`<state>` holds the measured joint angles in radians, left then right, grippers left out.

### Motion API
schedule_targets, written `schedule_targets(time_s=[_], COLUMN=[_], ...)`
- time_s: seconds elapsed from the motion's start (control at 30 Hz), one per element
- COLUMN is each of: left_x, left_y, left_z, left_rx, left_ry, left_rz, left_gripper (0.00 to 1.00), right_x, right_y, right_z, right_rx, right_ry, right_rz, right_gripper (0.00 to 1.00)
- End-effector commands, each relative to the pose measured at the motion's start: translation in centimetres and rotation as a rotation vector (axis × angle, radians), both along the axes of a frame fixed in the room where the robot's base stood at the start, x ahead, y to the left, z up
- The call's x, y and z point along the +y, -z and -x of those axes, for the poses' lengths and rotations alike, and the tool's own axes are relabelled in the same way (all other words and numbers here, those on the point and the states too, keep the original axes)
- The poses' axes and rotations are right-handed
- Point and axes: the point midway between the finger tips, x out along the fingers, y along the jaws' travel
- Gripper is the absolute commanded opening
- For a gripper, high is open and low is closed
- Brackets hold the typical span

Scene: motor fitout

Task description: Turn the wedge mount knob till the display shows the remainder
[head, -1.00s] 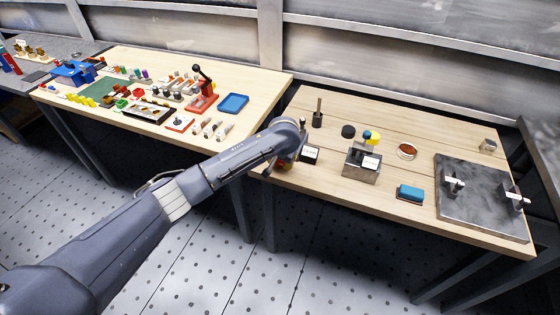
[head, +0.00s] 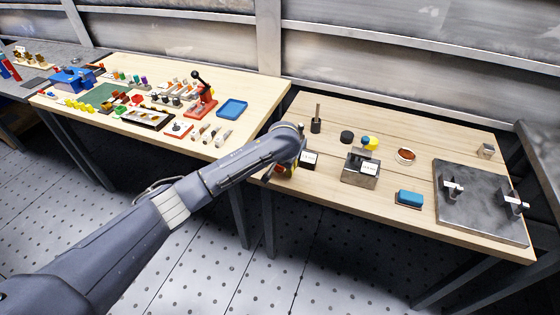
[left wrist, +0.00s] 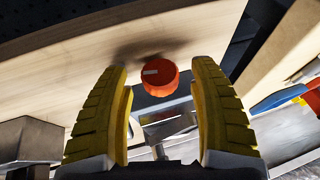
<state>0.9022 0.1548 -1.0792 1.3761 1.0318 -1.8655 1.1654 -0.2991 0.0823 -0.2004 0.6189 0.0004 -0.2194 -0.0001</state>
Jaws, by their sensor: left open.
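An orange-red knob (left wrist: 160,77) with a pale mark on its face shows in the left wrist view, between and slightly beyond the yellow fingertips. My left gripper (left wrist: 160,68) is open around it, with a gap on both sides. In the head view my left gripper (head: 284,168) is at the left edge of the right table, mostly hidden by its own arm, and the knob cannot be made out clearly. A small dark box with a white display (head: 309,158) stands just right of the gripper; its reading is too small to tell. My right gripper is not in view.
A steel block with a white label (head: 360,170), a blue pad (head: 409,198), a black disc (head: 347,137), a red-brown round dish (head: 405,156) and a dark metal plate (head: 480,205) are on the right table (head: 330,190). The left table holds many small parts and a blue tray (head: 232,108).

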Motion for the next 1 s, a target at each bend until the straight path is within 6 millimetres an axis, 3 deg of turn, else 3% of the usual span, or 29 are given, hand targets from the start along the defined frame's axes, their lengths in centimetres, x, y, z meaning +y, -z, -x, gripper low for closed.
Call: schedule_targets(time_s=[0.6,1.0], left_x=[-0.6,-0.7], left_y=[-8.5,-10.0], left_z=[4.0,4.8], left_rx=[-0.001,-0.002], left_ry=[0.001,0.0], left_rz=[0.002,0.001], left_gripper=[0.61,0.61], right_x=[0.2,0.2], right_y=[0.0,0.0], right_z=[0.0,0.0], right_rx=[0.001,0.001], right_ry=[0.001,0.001], right_rz=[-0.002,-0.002], right_gripper=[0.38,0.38])
